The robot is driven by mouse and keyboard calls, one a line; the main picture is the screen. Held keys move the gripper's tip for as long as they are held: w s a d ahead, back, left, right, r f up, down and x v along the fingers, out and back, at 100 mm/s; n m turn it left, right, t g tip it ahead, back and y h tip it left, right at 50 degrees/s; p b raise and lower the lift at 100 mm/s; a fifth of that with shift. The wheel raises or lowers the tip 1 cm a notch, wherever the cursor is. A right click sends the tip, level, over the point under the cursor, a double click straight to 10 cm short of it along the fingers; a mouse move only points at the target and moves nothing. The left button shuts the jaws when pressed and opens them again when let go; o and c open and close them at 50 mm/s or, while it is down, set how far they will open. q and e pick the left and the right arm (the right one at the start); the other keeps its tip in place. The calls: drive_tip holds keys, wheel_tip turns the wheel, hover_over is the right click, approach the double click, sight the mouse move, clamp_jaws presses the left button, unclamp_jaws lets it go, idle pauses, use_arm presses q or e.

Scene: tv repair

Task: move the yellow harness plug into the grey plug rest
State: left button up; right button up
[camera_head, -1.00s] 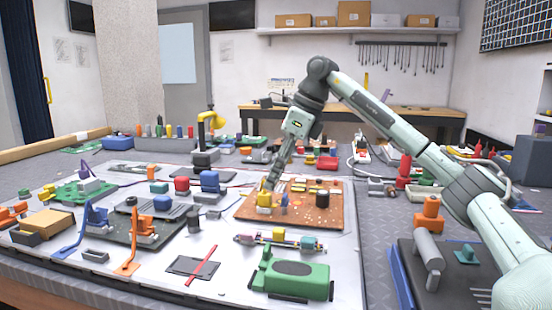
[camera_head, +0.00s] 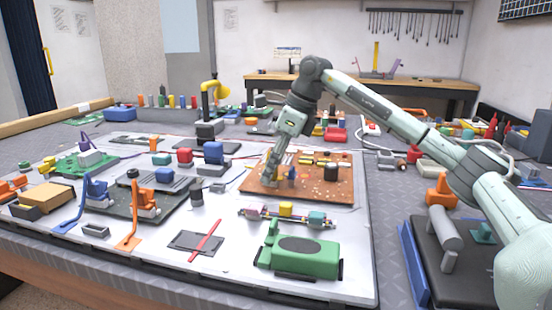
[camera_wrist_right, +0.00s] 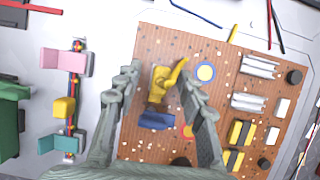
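A yellow plug-like piece (camera_wrist_right: 160,85) with a slanting yellow arm stands on the orange-brown circuit board (camera_wrist_right: 215,40); the board also shows in the head view (camera_head: 335,190). My right gripper (camera_wrist_right: 158,72) is open above the board, with its fingers on either side of the yellow piece and a gap visible at the left finger. In the head view the right gripper (camera_head: 272,180) partly hides this piece. A blue block (camera_wrist_right: 155,119) sits close beside it. A separate yellow block (camera_wrist_right: 64,107) sits on a wire strip left of the board. I cannot identify the grey plug rest with certainty. My left gripper is out of view.
The strip also carries a pink block (camera_wrist_right: 65,60) and a teal block (camera_wrist_right: 60,144). A green unit (camera_head: 300,256) stands in front of the board. Silver and black parts rise from the board's right side. The white mat has bare room left of the strip.

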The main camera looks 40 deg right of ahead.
drive_tip(key=shift+c, duration=0.3)
clamp_jaws()
drive_tip(key=shift+r+p, duration=2.05)
drive_tip(key=shift+r, duration=0.05)
drive_tip(key=shift+r+p, duration=0.3)
drive_tip(key=shift+r, duration=0.65)
drive_tip(key=shift+w+a, duration=0.1)
